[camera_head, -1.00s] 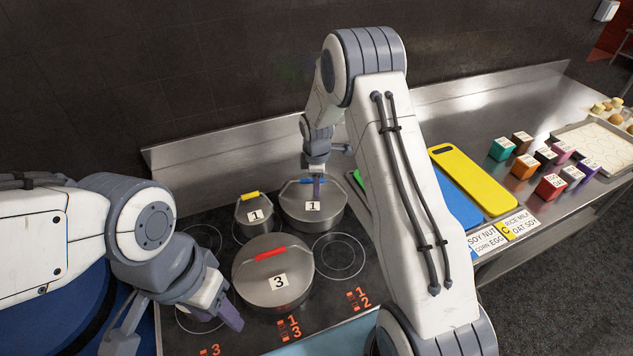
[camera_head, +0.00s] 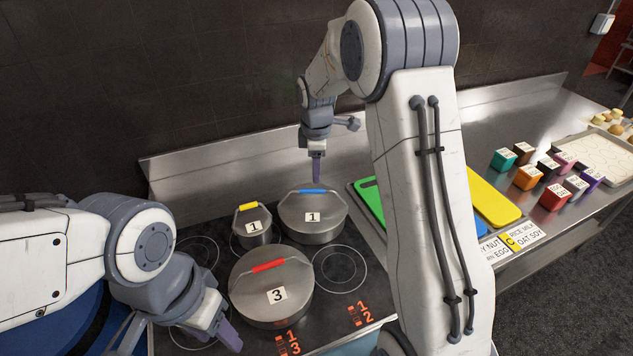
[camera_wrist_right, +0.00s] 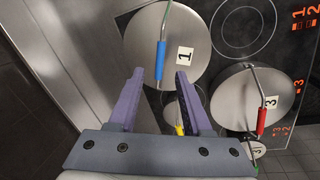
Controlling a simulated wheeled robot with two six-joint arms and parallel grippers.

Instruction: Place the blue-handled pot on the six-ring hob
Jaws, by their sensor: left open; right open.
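The blue-handled pot (camera_head: 313,225), lidded and labelled 1, stands on the back right of the black six-ring hob (camera_head: 352,290). It also shows in the right wrist view (camera_wrist_right: 195,50), with its blue handle (camera_wrist_right: 160,60) beyond the fingertips. My right gripper (camera_head: 317,168) is open and empty, above the pot and apart from it. The right wrist view shows its two purple fingers (camera_wrist_right: 158,85) spread. My left gripper (camera_head: 222,325) is open and empty at the front left of the hob, beside the red-handled pot (camera_head: 270,288).
A small yellow-handled pot (camera_head: 251,225) stands left of the blue-handled one. A free ring (camera_head: 340,269) lies right of the red-handled pot. Right of the hob are green (camera_head: 369,203) and yellow (camera_head: 492,197) boards and several coloured cubes (camera_head: 527,177). A steel splashback (camera_head: 225,165) runs behind.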

